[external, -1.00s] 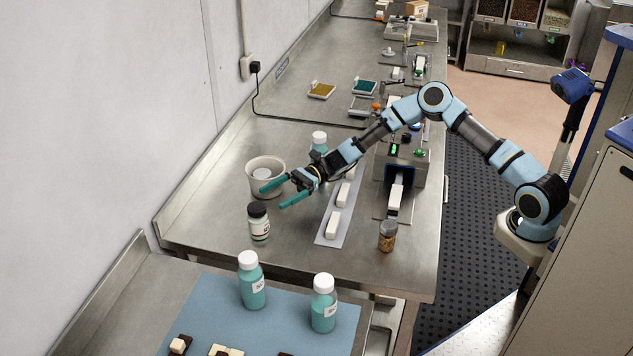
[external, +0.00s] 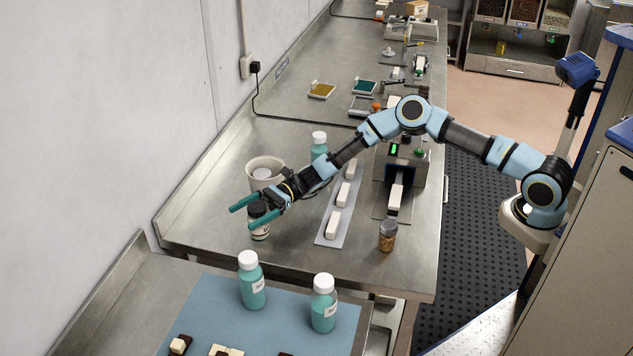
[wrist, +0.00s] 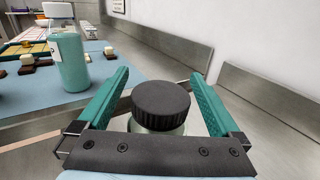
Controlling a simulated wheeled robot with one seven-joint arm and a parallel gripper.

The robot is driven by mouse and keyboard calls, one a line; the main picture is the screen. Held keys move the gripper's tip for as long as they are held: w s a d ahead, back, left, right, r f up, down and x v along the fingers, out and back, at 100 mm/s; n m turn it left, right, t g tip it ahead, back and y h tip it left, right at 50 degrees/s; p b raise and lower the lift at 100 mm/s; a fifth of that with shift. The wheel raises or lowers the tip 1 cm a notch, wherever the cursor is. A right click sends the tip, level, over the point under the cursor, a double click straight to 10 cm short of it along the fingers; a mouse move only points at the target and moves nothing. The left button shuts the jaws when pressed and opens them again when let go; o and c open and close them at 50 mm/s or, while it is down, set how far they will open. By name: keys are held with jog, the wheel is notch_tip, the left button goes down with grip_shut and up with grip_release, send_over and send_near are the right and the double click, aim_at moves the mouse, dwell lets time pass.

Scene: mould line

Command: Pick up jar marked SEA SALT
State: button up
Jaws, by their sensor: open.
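A small jar with a black lid and pale contents (external: 260,232) stands upright on the steel counter; its label is too small to read. In the wrist view its black ribbed lid (wrist: 161,100) lies between my two teal fingers. My gripper (external: 242,217) is open, with one finger on each side of the jar's lid, and I cannot tell whether either touches it. The lower part of the jar is hidden in the wrist view by the gripper's body. Another jar with brown contents (external: 387,237) stands near the counter's right edge.
A white pot (external: 251,172) stands just behind my gripper. A pale strip with white blocks (external: 327,236) lies to the right. A teal bottle (external: 319,141) stands behind my wrist; two more teal bottles (external: 252,289) (external: 323,312) stand on the blue mat (external: 207,305) in front.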

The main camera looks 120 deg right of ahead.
grip_shut()
dwell(0.8)
